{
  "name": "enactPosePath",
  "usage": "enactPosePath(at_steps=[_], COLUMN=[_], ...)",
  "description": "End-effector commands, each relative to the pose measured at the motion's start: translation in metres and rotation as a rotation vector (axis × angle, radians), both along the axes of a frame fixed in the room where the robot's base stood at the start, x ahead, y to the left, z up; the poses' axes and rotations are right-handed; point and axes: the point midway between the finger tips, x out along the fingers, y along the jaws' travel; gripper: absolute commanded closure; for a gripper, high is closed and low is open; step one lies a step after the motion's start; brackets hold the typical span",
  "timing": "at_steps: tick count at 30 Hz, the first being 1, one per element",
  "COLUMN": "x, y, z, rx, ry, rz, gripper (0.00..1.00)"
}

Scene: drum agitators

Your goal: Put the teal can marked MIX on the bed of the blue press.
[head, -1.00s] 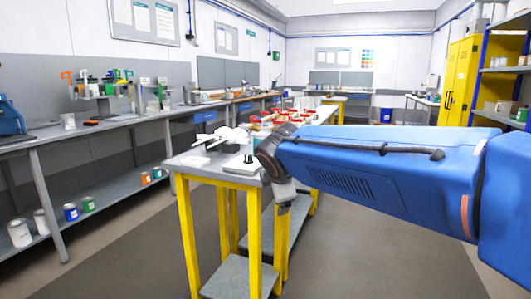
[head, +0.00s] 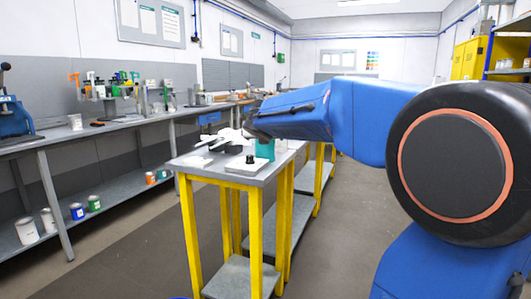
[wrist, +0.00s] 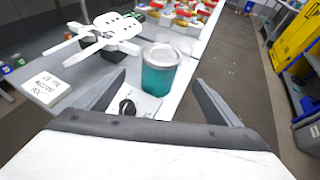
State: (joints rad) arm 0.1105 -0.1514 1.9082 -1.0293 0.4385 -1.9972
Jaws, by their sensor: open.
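The teal can (head: 265,149) stands upright on the grey-topped bench with yellow legs, near its right side. In the wrist view the can (wrist: 158,78) has a pale metal lid, and I cannot read any marking. My gripper (wrist: 160,80) is open. Its fingers show on either side of the can in the picture, with the can at or just beyond the fingertips and nothing gripped. My arm hides the gripper in the head view. The blue press (head: 14,112) stands on the long left bench, cut off by the left edge; its bed is not clear.
Red-topped items (wrist: 185,15) stand farther along. Several cans (head: 48,220) sit on the left bench's lower shelf. Floor between the benches is clear.

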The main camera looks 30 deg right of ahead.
Motion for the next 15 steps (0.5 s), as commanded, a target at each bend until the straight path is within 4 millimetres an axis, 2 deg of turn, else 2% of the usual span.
enactPosePath(at_steps=[9, 15], x=[0.044, 0.062], y=[-0.026, -0.036], z=[-0.023, -0.030], rx=[0.002, 0.002], ry=[0.001, 0.000], rz=[-0.003, -0.002], gripper=[0.13, 0.13])
